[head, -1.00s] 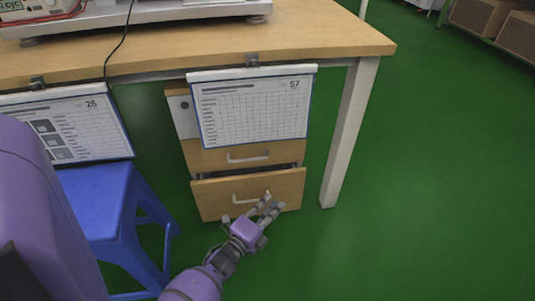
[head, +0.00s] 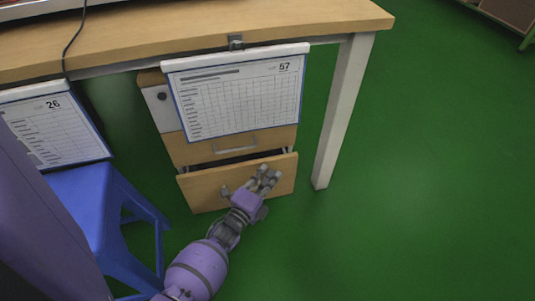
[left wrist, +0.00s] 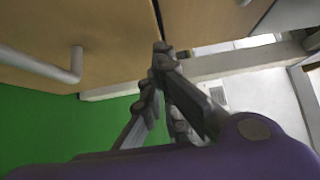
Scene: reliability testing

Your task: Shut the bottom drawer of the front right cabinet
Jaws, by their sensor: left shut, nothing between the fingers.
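The wooden cabinet (head: 180,150) stands under the table, its upper part largely behind a hanging sheet. Its bottom drawer (head: 202,192) is pulled out, with a dark gap above its front panel. The drawer above it, with a pale handle (head: 236,149), looks closed. My left gripper (head: 266,175) is in front of the bottom drawer's face, right of its middle, and covers much of that drawer's handle. In the left wrist view my shut, empty fingers (left wrist: 162,52) are close to wooden panels, with a handle (left wrist: 70,66) at left. Whether they touch wood I cannot tell.
A blue stool (head: 85,195) stands left of the cabinet. A white table leg (head: 340,115) stands to its right. A sheet marked 57 (head: 240,95) hangs from the tabletop (head: 330,18). The green floor (head: 430,190) at right is clear.

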